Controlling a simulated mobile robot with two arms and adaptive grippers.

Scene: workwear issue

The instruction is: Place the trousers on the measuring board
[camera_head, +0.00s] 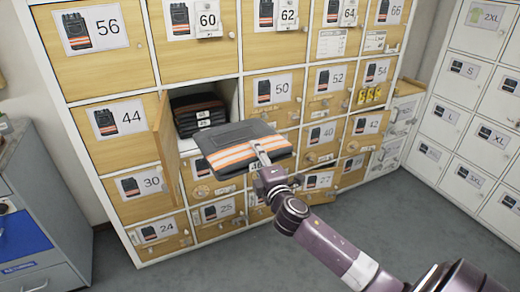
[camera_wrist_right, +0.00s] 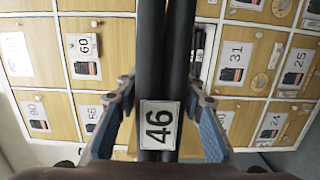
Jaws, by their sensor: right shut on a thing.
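The folded dark trousers (camera_head: 235,137) with orange and silver reflective stripes are held in the air in front of the locker wall. My right gripper (camera_head: 262,158) is shut on their near edge. In the right wrist view the trousers (camera_wrist_right: 166,45) run edge-on between the blue fingers of the gripper (camera_wrist_right: 160,95), with a white tag reading 46 facing the camera. I cannot make out a measuring board in either view. My left gripper is not in view.
An open cubby (camera_head: 234,88) behind the trousers holds a stack of other dark folded garments (camera_head: 198,108). Its wooden door (camera_head: 166,150) swings out on the left. A grey cabinet (camera_head: 60,195) stands at the left, white lockers (camera_head: 480,95) at the right. Grey floor (camera_head: 400,215) is clear between.

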